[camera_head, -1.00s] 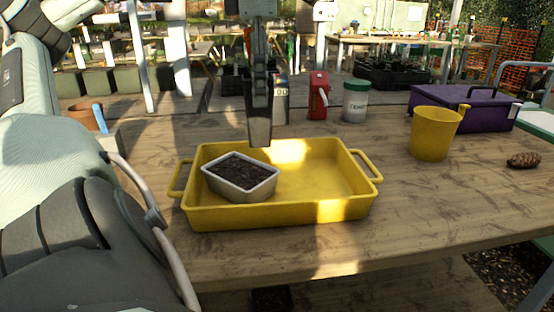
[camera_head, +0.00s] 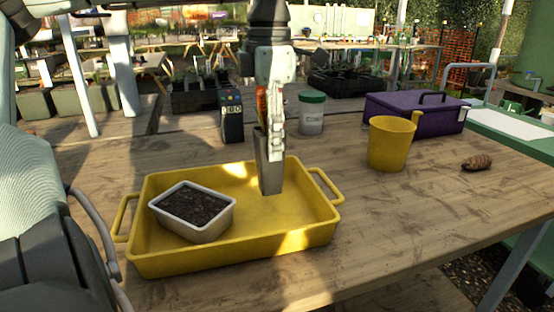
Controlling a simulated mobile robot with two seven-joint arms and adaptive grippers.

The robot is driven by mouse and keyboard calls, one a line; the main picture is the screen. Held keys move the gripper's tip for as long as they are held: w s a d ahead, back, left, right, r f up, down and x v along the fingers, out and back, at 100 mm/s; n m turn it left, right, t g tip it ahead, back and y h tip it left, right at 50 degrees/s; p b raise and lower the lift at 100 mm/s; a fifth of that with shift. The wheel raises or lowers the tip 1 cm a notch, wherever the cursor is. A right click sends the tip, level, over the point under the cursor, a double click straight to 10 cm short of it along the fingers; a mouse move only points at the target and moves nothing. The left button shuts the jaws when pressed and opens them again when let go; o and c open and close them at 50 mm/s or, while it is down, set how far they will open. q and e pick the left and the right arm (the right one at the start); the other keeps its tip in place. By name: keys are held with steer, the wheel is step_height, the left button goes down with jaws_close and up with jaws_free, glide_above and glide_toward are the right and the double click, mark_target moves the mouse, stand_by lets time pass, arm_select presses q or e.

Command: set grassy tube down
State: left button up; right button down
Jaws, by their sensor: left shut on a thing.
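My left gripper (camera_head: 270,128) hangs straight down over the yellow tray (camera_head: 160,267), seen nearly edge-on. It is shut on a narrow, grey, tapered piece (camera_head: 269,172), which I take to be the grassy tube. No grass shows clearly on it, and the jaws hide its upper part. Its lower end appears over the right half of the tray; I cannot tell whether it touches the floor. A pale rectangular pot of dark soil (camera_head: 192,213) sits in the tray's left half. My right gripper is not in view.
Behind the tray stand a black device (camera_head: 231,118), a green-lidded jar (camera_head: 311,112) and a partly hidden red thing. Bare wooden table (camera_head: 420,215) lies right of the tray.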

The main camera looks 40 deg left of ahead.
mark_target(278, 162)
arm_select(q)
steer(key=shift+w+d+f, duration=0.45)
steer(key=shift+w+d, duration=0.05)
step_height(278, 162, down, 4)
steer(key=shift+r, duration=0.1)
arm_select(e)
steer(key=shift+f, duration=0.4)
arm_select(q)
steer(key=o, duration=0.8)
steer(key=shift+f, duration=0.2)
steer(key=o, duration=0.5)
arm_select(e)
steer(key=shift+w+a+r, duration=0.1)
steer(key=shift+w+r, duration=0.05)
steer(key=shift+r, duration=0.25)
arm_select(q)
steer(key=shift+r, duration=0.15)
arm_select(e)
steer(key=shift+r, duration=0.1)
